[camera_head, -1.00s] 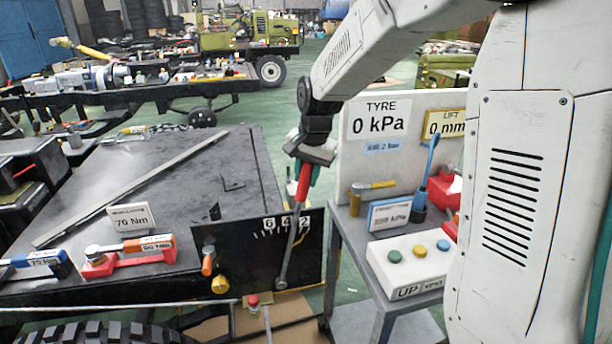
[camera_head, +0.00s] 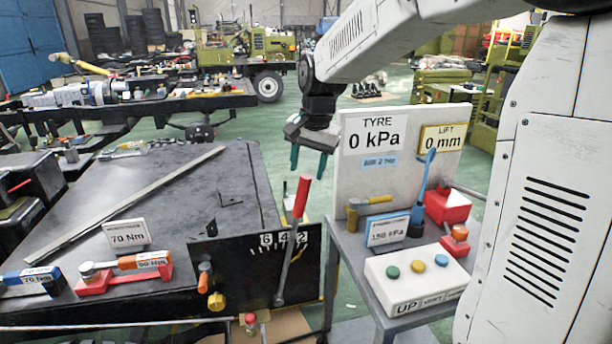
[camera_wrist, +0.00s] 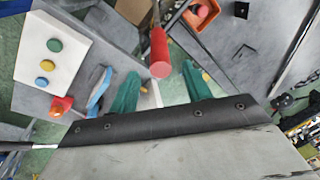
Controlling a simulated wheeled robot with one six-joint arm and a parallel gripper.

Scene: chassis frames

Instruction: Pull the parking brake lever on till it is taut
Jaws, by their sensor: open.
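The parking brake lever (camera_head: 292,240) has a grey shaft and a red grip (camera_head: 301,196). It stands nearly upright, leaning slightly right at the top, in front of a black plate (camera_head: 240,268) with a numbered scale (camera_head: 280,240). The shaft passes by the right end of the marks, near the 2. My gripper (camera_head: 309,163) is above the red grip, open and apart from it, with green fingers pointing down. In the wrist view the red grip (camera_wrist: 160,52) shows beyond and between the two green fingers (camera_wrist: 161,90), with nothing held.
An orange-handled knob (camera_head: 205,278) and a yellow knob (camera_head: 216,302) sit on the plate's left. Right of the lever, a grey cart (camera_head: 345,240) carries a button box (camera_head: 415,278), a hammer (camera_head: 366,203) and a sign board (camera_head: 400,125). Torque wrenches lie on the dark bench (camera_head: 190,215).

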